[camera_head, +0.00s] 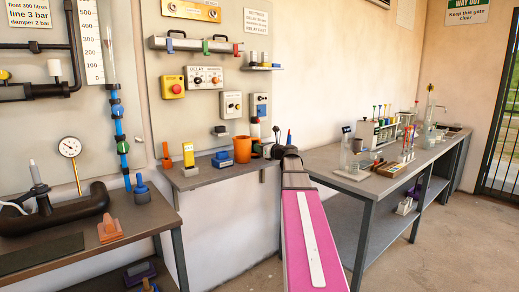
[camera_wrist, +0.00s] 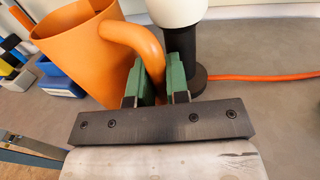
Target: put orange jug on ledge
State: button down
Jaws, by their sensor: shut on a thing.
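The orange jug (camera_head: 243,149) stands upright at the right part of the grey wall ledge (camera_head: 213,174) in the head view. In the wrist view the jug (camera_wrist: 80,55) is at the upper left, with its handle to the right. My gripper (camera_wrist: 160,85) has its green fingers shut on the jug's handle, one finger on each side. In the head view my pink arm reaches up to the ledge, and the gripper there is small and partly hidden behind my wrist. I cannot tell whether the jug's base touches the ledge.
A black post with a white top (camera_wrist: 181,45) stands just right of the handle, with an orange cable (camera_wrist: 260,77) on the surface. A blue bin (camera_head: 222,159) and a yellow block (camera_head: 188,155) sit left of the jug. A workbench (camera_head: 350,183) is to the right.

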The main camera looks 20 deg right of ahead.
jog(key=c, duration=1.1)
grip_release()
jog(key=shift+f, duration=0.1)
